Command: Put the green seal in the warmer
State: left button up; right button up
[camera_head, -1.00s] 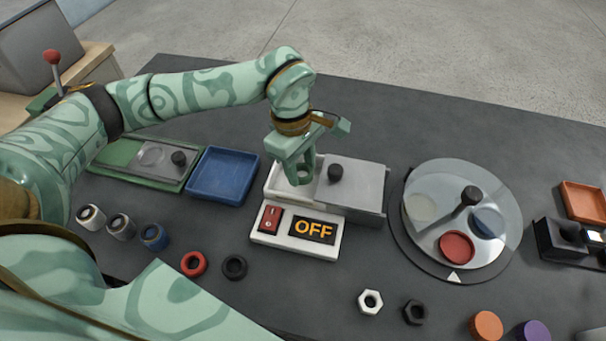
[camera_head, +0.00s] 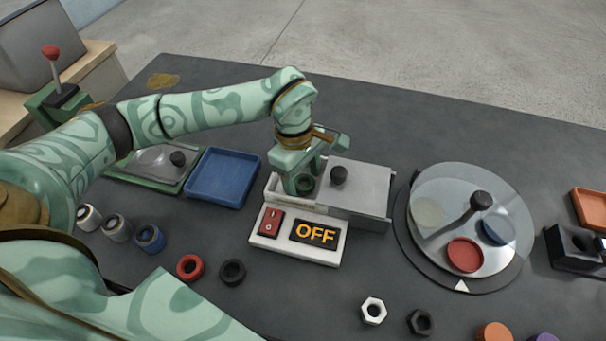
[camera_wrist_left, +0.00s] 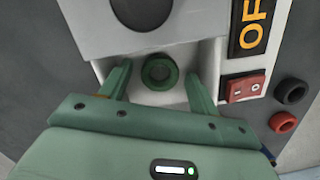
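The green seal (camera_wrist_left: 160,72), a ring, lies in the open left part of the white warmer (camera_wrist_left: 205,58), between the fingers of my left gripper. My left gripper (camera_wrist_left: 159,78) is open, with a gap on each side of the seal. In the head view the left gripper (camera_head: 303,186) points down into the warmer (camera_head: 272,190), and the seal (camera_head: 306,183) shows partly at its fingers. The warmer's grey sliding lid (camera_head: 362,188) with a black knob sits to the right. Its display (camera_head: 316,234) reads OFF. My right gripper is not in view.
A blue tray (camera_head: 223,177) and a green case (camera_head: 150,180) with a clear lid stand left of the warmer. Red (camera_head: 190,267) and black (camera_head: 232,271) rings lie in front. A round clear-covered turntable (camera_head: 440,262) stands to the right. Nuts lie at the front.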

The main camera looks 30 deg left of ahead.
aim_at(297, 177)
pick_arm(q)
jog(key=shift+r, duration=0.1)
notch_tip(297, 177, up, 12)
jog(key=a+p, duration=0.1)
jog(key=p, duration=0.2)
jog(key=shift+w+a+p, duration=0.15)
jog(key=shift+a+p, duration=0.2)
jog(key=shift+p, duration=0.05)
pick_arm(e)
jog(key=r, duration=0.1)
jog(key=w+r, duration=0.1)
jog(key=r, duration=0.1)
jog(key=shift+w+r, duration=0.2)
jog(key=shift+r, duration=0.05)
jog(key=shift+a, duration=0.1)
